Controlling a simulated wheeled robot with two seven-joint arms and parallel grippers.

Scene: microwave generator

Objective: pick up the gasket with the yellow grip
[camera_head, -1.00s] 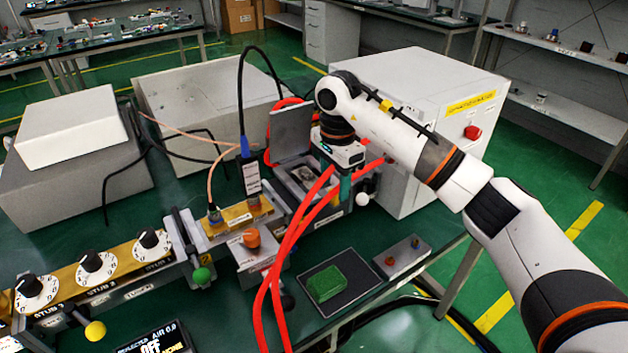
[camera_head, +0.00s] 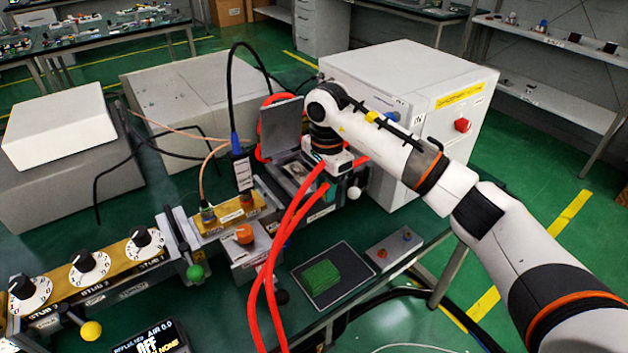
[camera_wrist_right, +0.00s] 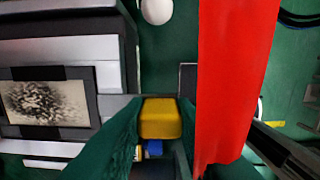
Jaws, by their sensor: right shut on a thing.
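The yellow grip (camera_wrist_right: 160,118) of the gasket shows in the wrist view, between the two dark green fingers of my right gripper (camera_wrist_right: 158,125). The gripper is shut on it. The rest of the gasket cannot be made out; a small blue part sits just below the grip. In the head view my right gripper (camera_head: 329,188) points down at the right end of the waveguide line, in front of the large white cabinet. The red hoses partly hide its fingertips there, and the yellow grip is not visible. My left gripper is not in view.
Red hoses (camera_head: 284,240) pass close beside my right gripper, and one (camera_wrist_right: 232,80) fills much of the wrist view. An upright grey lid (camera_head: 281,130) stands to its left. A green block (camera_head: 321,277) lies on a dark mat. The white cabinet (camera_head: 400,100) stands behind.

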